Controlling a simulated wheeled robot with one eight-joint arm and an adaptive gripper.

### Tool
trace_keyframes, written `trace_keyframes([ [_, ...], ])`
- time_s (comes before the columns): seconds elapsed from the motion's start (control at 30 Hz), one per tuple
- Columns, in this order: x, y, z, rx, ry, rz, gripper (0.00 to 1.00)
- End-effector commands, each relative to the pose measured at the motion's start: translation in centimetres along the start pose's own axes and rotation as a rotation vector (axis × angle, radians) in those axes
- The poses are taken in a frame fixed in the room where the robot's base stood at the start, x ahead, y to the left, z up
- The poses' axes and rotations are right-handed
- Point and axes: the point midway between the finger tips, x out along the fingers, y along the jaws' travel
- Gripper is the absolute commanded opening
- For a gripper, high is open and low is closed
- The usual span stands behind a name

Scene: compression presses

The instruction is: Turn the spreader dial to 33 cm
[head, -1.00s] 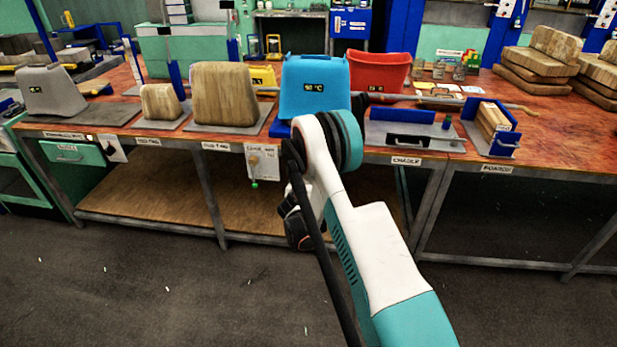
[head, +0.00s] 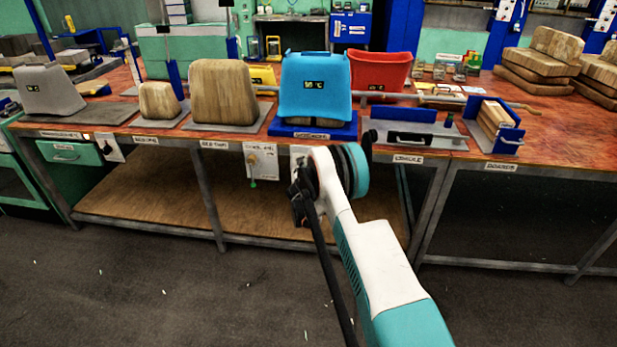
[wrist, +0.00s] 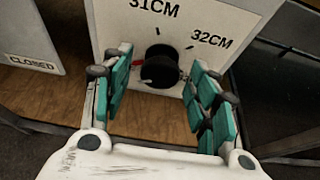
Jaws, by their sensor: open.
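The spreader dial (wrist: 160,68) is a round black knob on a white plate (wrist: 108,22) in the wrist view. The plate carries the marks "31CM" and "32CM"; no 33 cm mark shows in the frame. I cannot tell clearly where the knob points. My gripper (wrist: 162,76) is open, with one green-padded finger left of the knob and one right of it. I cannot tell whether either finger touches it. In the head view my gripper (head: 301,196) is at the table's front edge, below the blue spreader form (head: 315,90); the dial is hidden there.
A plate marked "CLOSED" (wrist: 30,40) hangs left of the dial in the wrist view. In the head view, another white control plate (head: 262,160) hangs to the left. A wooden shelf (head: 150,195) lies beneath the table.

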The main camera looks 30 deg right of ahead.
Motion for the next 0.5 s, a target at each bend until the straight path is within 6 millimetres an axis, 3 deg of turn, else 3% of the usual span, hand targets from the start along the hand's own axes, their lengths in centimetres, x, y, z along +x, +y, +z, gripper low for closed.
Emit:
trace_keyframes([
  [0.33, 0.35, 0.01, 0.04, 0.001, 0.0, 0.0, 0.54],
  [0.5, 0.34, 0.02, 0.03, 0.0, 0.0, 0.0, 0.15],
])
